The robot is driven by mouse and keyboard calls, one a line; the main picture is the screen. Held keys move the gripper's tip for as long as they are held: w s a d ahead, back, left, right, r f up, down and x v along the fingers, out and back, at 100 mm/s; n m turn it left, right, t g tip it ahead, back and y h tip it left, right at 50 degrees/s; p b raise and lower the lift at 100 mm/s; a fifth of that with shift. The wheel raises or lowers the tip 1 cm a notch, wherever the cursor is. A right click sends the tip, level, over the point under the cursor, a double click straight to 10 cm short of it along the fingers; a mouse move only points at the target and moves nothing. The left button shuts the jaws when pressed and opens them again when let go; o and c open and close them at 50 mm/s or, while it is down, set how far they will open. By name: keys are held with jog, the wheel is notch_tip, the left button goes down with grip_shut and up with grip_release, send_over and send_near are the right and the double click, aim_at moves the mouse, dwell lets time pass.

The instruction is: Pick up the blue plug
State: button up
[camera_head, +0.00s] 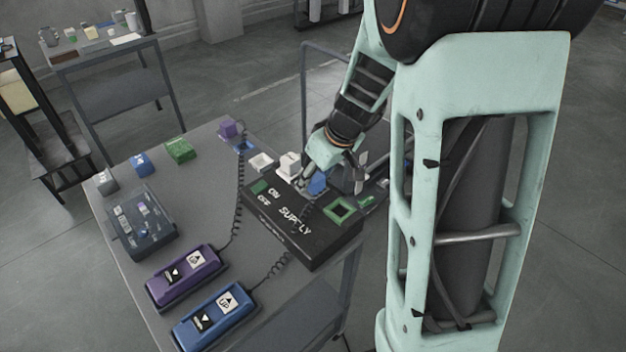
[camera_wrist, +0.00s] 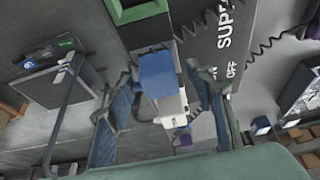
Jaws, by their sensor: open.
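The blue plug (camera_head: 317,183) is a small blue block at the back part of the black supply box (camera_head: 310,248), partly hidden by my gripper in the head view. In the wrist view the blue plug (camera_wrist: 157,72) is near the middle, with a white block just below it in the picture. My gripper (camera_head: 322,174) is over the plug in the head view. In the wrist view my gripper (camera_wrist: 162,88) is open, with one finger on each side of the plug. I cannot tell whether the fingers touch it.
A green-framed socket (camera_head: 341,209) is on the box, right of the plug. A purple plug (camera_head: 229,129) with a coiled cord stands at the table's back. Purple (camera_head: 184,275) and blue (camera_head: 216,317) handsets lie in front. A grey control box (camera_head: 141,222) is at left.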

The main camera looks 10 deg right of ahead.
jog(key=shift+w+f, duration=0.15)
jog(key=shift+f, duration=0.2)
jog(key=shift+c, duration=0.2)
jog(key=c, duration=1.1)
jog(key=shift+r, duration=0.1)
